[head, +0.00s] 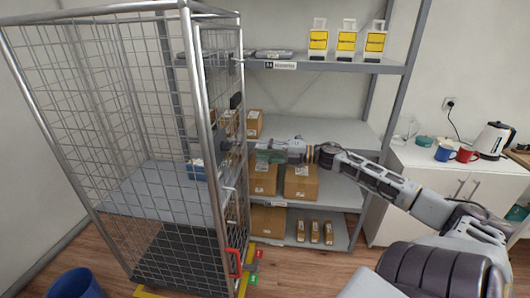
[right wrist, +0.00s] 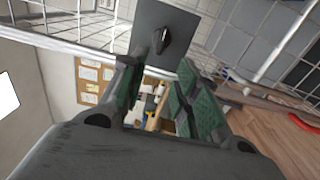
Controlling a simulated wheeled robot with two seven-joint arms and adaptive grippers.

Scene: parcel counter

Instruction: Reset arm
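My right arm reaches in from the right in the head view. Its gripper (head: 258,150) is beside the right edge of the tall wire cage trolley (head: 212,120), in front of the shelving. In the right wrist view the gripper (right wrist: 160,75) has its green-padded fingers apart, with nothing held between them. A dark plate with a black knob or latch (right wrist: 163,38) lies beyond the fingertips, by the trolley's mesh. Whether the fingers touch the trolley cannot be told. My left gripper is not in view.
Shelving with cardboard boxes (head: 300,182) stands behind my right gripper. A white cabinet (head: 440,172) at the right holds a kettle (head: 492,139) and mugs. A blue bin (head: 74,284) is at the lower left. A red handle (head: 234,263) is low on the trolley.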

